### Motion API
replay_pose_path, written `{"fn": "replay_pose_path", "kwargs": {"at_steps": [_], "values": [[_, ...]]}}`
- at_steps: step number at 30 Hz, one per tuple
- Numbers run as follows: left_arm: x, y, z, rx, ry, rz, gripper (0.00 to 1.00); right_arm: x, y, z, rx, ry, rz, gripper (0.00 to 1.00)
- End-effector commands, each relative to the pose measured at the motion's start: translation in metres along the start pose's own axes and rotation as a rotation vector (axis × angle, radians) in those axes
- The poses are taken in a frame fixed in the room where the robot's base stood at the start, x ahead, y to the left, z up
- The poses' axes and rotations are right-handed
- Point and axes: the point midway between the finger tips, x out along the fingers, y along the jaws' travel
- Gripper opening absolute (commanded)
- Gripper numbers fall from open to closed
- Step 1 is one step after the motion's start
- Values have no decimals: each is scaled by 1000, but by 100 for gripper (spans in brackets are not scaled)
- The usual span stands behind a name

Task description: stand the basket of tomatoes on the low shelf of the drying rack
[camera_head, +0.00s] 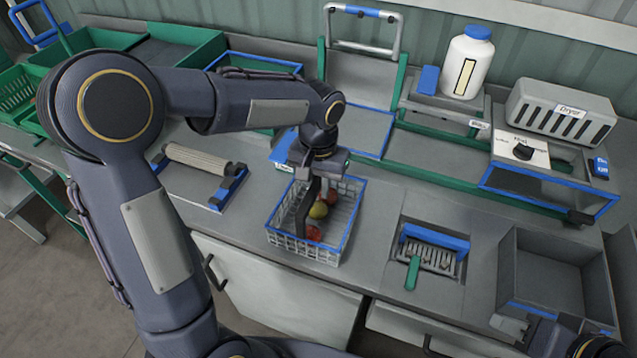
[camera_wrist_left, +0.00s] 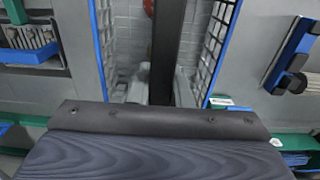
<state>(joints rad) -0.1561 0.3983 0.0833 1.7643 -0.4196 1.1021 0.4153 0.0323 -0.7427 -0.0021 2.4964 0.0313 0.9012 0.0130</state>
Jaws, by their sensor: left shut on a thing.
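The wire basket (camera_head: 325,252) with a blue rim stands on the grey counter, with red and yellowish tomatoes (camera_head: 319,210) in it. A dark bar crosses over its middle. My left gripper (camera_head: 311,178) is above the basket and shut on it, apparently at this bar. In the left wrist view the bar (camera_wrist_left: 167,50) runs between the basket's wire walls (camera_wrist_left: 219,30). My right gripper (camera_head: 512,325) is partly in view at the bottom right; its jaws are unclear. A green-framed rack (camera_head: 440,153) with a low grey level stands behind; I cannot tell surely whether this is the drying rack.
A white bottle (camera_head: 467,65) with a blue cap stands on the rack's upper level. A roller (camera_head: 200,162) lies left of the basket.

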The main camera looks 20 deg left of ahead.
Motion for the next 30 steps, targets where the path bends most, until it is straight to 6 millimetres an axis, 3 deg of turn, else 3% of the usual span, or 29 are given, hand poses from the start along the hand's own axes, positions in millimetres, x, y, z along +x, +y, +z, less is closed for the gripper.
{"fn": "replay_pose_path", "kwargs": {"at_steps": [1,2,7,19,30], "values": [[2,0,0,0,2,0,0,2,1,1,0,0,0,36],[3,0,0,0,0,0,19,2,1,1,0,0,0,36],[2,0,0,0,0,0,39,1,1,1,0,0,0,36],[-9,0,0,1,2,0,39,0,0,0,0,0,0,36],[-84,0,-1,0,5,0,39,0,0,0,0,0,0,36]]}}
